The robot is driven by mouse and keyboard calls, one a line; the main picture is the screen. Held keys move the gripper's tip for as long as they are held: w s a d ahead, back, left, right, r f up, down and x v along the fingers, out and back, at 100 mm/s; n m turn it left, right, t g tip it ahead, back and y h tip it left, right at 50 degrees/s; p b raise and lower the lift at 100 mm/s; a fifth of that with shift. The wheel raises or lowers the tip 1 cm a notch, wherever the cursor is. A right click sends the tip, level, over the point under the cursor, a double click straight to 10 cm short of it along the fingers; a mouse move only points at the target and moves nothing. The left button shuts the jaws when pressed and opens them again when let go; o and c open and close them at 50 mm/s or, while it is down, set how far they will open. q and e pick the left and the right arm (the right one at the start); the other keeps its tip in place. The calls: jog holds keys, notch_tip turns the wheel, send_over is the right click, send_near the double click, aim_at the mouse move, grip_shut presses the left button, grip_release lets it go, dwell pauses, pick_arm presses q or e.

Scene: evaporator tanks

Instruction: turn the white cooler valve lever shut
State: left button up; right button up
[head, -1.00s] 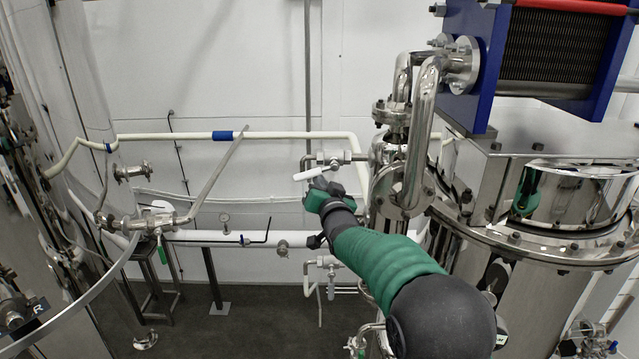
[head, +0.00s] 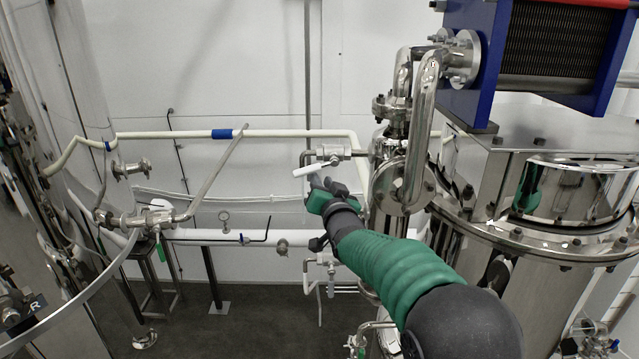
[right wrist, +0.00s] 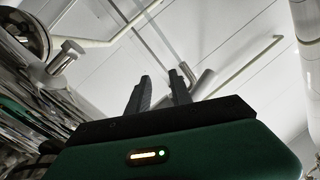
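The white cooler valve lever (head: 307,171) sticks out to the left from a small metal valve (head: 330,153) on the pipe by the back wall, in the middle of the head view. My right gripper (head: 321,182) is just below and right of the lever. I see no clear grip on the lever; whether they touch I cannot tell. In the right wrist view the two dark fingers (right wrist: 160,82) stand apart with nothing visible between them. I cannot make out the lever for sure in that view. My left gripper is not in view.
Shiny vertical pipes (head: 420,130) and a large steel tank (head: 520,275) stand close on the right of my arm. A blue-framed heat exchanger (head: 480,60) is above. A cream pipe (head: 280,134) runs along the wall. The space left of the lever looks free.

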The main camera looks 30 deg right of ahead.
jog(key=b+v, duration=0.5)
jog(key=v, duration=0.9)
jog(key=shift+s+a+b, duration=0.25)
jog(key=shift+a+b, duration=0.05)
jog(key=shift+b, duration=0.1)
jog(key=shift+f, duration=0.1)
